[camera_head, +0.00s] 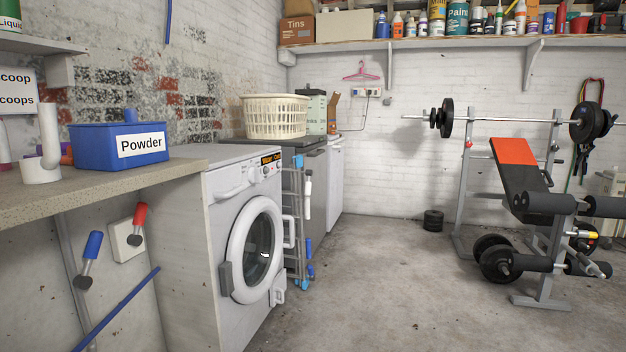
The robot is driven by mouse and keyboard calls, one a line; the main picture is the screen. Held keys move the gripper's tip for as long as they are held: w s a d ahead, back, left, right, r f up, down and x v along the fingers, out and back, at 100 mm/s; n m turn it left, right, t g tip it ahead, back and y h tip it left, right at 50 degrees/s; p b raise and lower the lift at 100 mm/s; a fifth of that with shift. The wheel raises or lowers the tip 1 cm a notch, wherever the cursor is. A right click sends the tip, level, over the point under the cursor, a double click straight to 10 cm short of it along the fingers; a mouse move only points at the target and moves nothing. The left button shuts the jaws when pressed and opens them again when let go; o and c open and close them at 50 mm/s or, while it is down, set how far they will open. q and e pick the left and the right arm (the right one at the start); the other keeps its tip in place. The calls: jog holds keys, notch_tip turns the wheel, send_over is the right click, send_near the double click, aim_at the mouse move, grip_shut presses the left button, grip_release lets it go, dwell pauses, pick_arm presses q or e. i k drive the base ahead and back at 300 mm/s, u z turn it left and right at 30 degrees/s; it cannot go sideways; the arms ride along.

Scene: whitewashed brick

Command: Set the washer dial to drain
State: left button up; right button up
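The washer (228,170) is a white front-loader with a round door (257,250), at the left of centre beside the counter. Its control panel (262,168) runs along the top of the front face, with an orange-lit display and small knobs on it. The panel is seen at a steep angle, so I cannot tell which way the dial points or read its marks. The washer door looks closed. Neither of my grippers shows in the head view.
A counter (95,185) at left holds a blue Powder box (118,142) and a white scoop (46,150). A laundry basket (275,117) stands behind the washer. A weight bench (523,180) is at right. The concrete floor (370,280) before the washer is clear.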

aim_at(254, 174)
jog(key=z, duration=0.85)
jog(key=i, duration=1.3)
jog(key=u, duration=2.4)
